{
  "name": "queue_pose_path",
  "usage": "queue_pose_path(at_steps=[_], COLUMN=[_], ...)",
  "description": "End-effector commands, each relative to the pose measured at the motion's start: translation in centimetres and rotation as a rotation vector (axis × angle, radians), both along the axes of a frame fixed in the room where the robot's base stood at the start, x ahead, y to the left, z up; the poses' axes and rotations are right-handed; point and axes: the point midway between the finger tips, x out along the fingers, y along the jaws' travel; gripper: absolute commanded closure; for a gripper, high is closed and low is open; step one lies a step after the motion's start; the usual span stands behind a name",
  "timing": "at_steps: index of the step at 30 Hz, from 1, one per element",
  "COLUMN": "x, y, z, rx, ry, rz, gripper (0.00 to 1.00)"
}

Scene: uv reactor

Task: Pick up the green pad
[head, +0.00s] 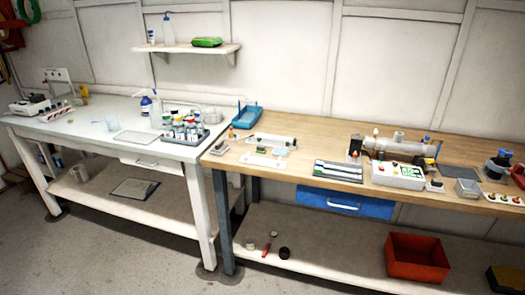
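I cannot tell for sure which thing is the green pad. A small pale green-blue flat piece (280,152) lies on the wooden bench, beside a white mat (252,161) with small dark and green bits on it. A larger bright green soft-looking pack (207,42) lies on the white wall shelf. My gripper is not in view.
The wooden bench (320,135) holds a clear tube, a stack of grey strips (338,171), a reactor tube (400,147) and a white control box (398,174). The white table (75,128) at left holds a bottle rack (185,132). A red bin (416,258) sits below.

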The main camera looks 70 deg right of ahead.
Motion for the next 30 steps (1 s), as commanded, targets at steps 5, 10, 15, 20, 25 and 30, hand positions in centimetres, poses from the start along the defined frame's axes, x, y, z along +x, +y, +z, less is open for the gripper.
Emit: queue_pose_path(at_steps=[5, 10, 15, 20, 25, 30], x=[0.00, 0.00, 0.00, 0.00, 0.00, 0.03], y=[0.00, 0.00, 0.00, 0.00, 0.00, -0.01], z=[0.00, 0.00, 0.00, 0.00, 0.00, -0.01], rx=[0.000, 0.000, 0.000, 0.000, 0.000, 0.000], ry=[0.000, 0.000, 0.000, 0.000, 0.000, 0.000], rz=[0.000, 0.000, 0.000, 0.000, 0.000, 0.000], gripper=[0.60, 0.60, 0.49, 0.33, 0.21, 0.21])
